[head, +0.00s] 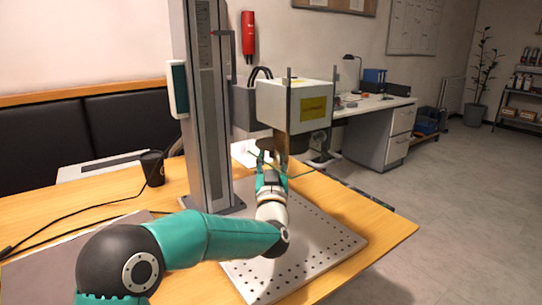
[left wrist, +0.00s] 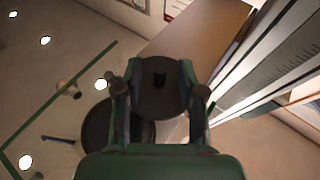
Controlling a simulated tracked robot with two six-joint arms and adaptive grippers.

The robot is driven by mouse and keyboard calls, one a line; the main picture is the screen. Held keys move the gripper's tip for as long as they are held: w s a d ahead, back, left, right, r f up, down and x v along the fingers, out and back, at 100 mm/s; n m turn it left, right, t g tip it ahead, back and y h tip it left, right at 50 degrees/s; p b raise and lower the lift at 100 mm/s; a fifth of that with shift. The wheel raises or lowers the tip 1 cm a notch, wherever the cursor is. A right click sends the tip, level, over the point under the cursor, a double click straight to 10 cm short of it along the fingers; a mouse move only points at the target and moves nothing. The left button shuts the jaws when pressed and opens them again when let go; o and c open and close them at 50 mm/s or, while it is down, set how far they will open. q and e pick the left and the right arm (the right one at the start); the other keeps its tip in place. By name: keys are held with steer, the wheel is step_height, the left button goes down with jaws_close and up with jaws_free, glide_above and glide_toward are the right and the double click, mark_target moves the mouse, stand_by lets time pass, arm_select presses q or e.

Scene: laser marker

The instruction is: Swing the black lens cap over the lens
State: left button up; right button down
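My left gripper (head: 270,178) is under the white laser head in the head view, pointing up toward a dark disc (head: 268,144) at the lens. In the left wrist view the fingers of my left gripper (left wrist: 158,88) are spread apart. A dark round piece with a small black tab, which looks like the lens cap (left wrist: 160,101), shows between them; contact is unclear. A larger dark disc (left wrist: 97,132) lies beside it at lower left, partly hidden by the gripper. I cannot tell for certain which is the lens. My right gripper is out of view.
The laser head (head: 290,103) hangs on a tall grey column (head: 205,110) close by my left arm. A perforated plate (head: 325,245) lies on the wooden table (head: 395,232). A black cup (head: 153,168) and cables are at the left. The plate's right side is clear.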

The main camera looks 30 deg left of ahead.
arm_select(q)
steer(key=shift+w, duration=0.1)
jaws_close()
